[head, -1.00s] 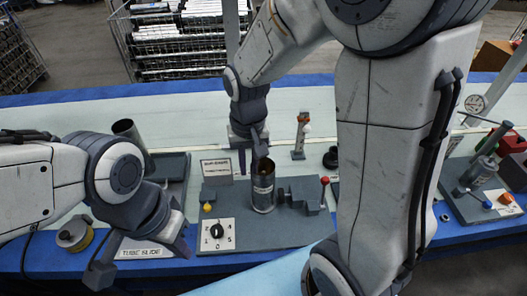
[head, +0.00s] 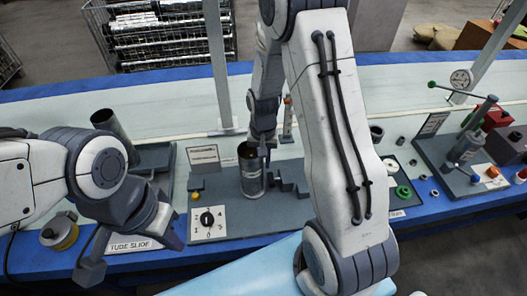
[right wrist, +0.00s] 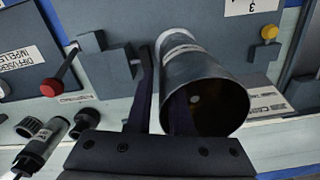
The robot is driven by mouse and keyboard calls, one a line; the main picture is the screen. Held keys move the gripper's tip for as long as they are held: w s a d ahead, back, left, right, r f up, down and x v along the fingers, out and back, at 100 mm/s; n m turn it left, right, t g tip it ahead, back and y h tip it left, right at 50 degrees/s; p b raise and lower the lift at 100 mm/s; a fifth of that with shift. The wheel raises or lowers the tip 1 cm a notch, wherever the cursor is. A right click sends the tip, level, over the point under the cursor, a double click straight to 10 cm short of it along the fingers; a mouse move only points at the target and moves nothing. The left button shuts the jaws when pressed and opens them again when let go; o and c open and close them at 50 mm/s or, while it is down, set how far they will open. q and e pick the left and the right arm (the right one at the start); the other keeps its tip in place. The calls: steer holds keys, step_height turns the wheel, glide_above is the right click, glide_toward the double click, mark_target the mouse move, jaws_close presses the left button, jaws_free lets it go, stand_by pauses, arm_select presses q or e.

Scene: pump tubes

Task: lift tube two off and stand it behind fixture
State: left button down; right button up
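A grey metal tube (head: 251,178) with a pale label stands upright on the fixture (head: 222,215), its open mouth up. It also shows in the right wrist view (right wrist: 190,60). My right gripper (head: 264,158) points down at the right side of the tube's mouth. In the right wrist view, one finger of my right gripper (right wrist: 160,95) is outside the tube wall and the other appears inside the mouth; a narrow gap shows beside the wall. My left gripper (head: 130,255) is open and empty, low at the left near the tube slide label (head: 140,244).
A second dark tube (head: 112,124) leans at the left, partly behind my left arm. The fixture has a yellow knob (head: 195,196) and a dial (head: 207,220). A sign (head: 204,154) stands behind it. The pale strip (head: 160,95) at the back is mostly clear.

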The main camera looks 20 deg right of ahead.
steer(key=shift+f, duration=0.5)
jaws_close()
steer(key=shift+r+p, duration=0.7)
steer(key=shift+r, duration=0.05)
stand_by(3.3)
